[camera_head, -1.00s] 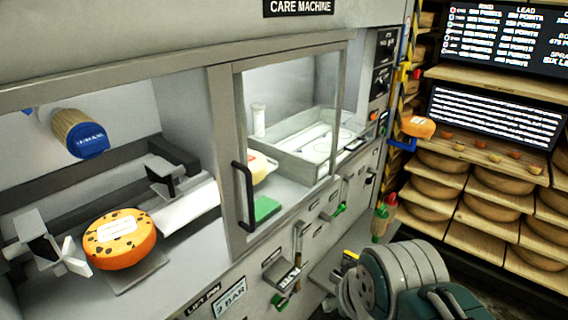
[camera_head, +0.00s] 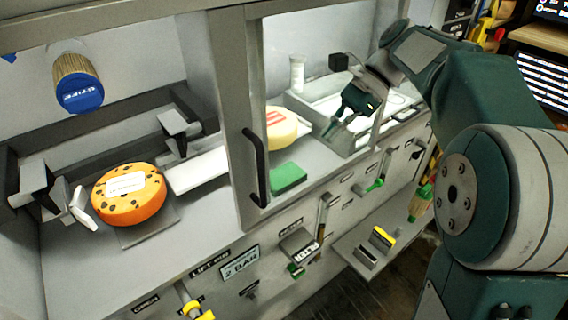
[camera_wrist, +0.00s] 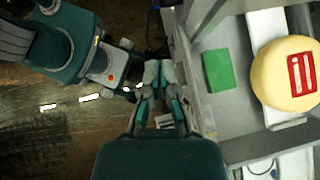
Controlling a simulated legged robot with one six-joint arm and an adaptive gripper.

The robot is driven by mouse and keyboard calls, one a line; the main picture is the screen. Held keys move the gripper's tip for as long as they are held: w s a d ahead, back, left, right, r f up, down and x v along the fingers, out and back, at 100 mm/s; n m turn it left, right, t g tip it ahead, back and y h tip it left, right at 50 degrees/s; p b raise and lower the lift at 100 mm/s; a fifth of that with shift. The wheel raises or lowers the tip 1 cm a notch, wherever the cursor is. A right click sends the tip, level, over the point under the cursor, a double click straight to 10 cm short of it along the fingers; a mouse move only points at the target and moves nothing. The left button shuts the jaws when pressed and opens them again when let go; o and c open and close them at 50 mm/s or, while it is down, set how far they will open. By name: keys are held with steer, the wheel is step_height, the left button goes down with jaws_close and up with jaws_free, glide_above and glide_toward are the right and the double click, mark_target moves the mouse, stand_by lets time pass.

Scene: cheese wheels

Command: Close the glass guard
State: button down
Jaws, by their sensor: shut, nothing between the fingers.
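The glass guard (camera_head: 232,150) is a grey-framed sliding pane on the machine's front, with a dark upright handle (camera_head: 256,168) near its left edge. It stands over the right part of the opening; the left part, with an orange cheese wheel (camera_head: 128,195), is uncovered. My gripper (camera_head: 332,130) appears in front of the pane, right of the handle and apart from it. In the wrist view my gripper (camera_wrist: 158,66) is shut and empty, beside the machine's grey front edge with floor beneath. Whether it touches the frame cannot be told.
Behind the glass are a yellow cheese (camera_head: 281,128) with a red mark, a green block (camera_head: 288,177) and a grey tray (camera_head: 312,108). A filter lever (camera_head: 322,215) and an open shelf (camera_head: 362,258) jut from the front. A brush (camera_head: 76,80) hangs at left.

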glide_toward(265, 188)
steer(key=shift+w+f+x, duration=0.15)
steer(key=shift+w+x, duration=0.05)
steer(key=shift+x, duration=1.05)
steer(key=shift+w+f+x, duration=0.1)
steer(key=shift+w+x, duration=0.05)
steer(key=shift+x, duration=1.1)
steer(key=shift+w+f+x, duration=0.15)
steer(key=shift+w+x, duration=0.05)
steer(key=shift+x, duration=1.1)
steer(key=shift+d+r, duration=0.1)
steer(key=shift+d, duration=0.15)
steer(key=shift+s, duration=0.1)
